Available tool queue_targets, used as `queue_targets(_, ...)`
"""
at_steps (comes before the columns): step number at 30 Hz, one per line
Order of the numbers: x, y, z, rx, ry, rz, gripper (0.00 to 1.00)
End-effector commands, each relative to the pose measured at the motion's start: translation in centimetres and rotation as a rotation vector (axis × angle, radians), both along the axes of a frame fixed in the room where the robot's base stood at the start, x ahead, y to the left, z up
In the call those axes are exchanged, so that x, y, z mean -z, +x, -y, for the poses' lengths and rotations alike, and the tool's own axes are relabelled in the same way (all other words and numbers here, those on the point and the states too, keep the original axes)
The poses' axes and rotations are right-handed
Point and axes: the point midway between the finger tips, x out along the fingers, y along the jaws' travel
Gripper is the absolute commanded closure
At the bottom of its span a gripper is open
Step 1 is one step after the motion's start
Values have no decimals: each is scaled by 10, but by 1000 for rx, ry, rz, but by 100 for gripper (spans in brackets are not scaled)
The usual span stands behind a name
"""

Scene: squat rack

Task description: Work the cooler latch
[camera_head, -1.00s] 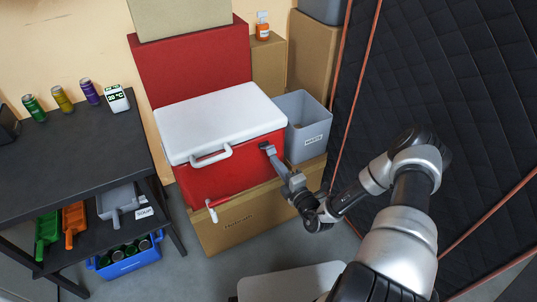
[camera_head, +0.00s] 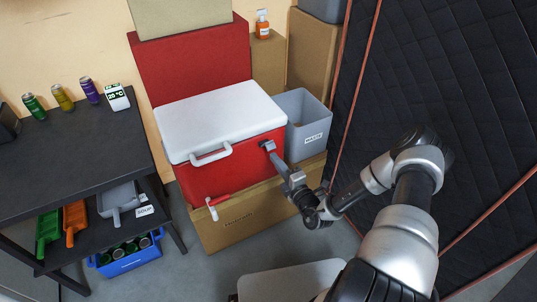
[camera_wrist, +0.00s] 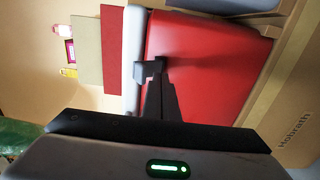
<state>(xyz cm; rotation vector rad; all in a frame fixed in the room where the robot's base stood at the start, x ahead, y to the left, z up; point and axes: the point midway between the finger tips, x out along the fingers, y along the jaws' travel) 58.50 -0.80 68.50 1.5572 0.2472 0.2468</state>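The red cooler (camera_head: 232,165) with a white lid (camera_head: 220,112) sits on a cardboard box, its lid down. A white handle (camera_head: 211,156) and a red-and-white spigot (camera_head: 214,203) are on its front. A small grey latch piece (camera_head: 267,145) is at the upper right of the front. My gripper (camera_head: 275,157) reaches up to it, fingertips at or against it. In the wrist view, my dark fingers (camera_wrist: 156,92) lie close together over the red cooler wall (camera_wrist: 205,70), their tips by the grey latch piece (camera_wrist: 149,70). The finger gap is hidden.
A grey bin (camera_head: 305,125) stands just right of the cooler. The cardboard box (camera_head: 245,218) is under it. A black table (camera_head: 75,150) with cans is at left, a blue crate (camera_head: 125,262) below. A dark quilted wall (camera_head: 440,80) bounds the right.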

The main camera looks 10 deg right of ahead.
Motion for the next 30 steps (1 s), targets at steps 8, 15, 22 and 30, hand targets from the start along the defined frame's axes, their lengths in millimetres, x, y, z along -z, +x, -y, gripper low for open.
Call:
queue_targets(8, -1, -19, 7, 2, 0, -1, 100)
queue_targets(15, -1, -42, 14, 1, 1, -1, 100)
queue_targets(22, 0, -62, 20, 0, 0, -1, 100)
queue_targets(30, 0, -67, 22, 0, -1, 0, 100)
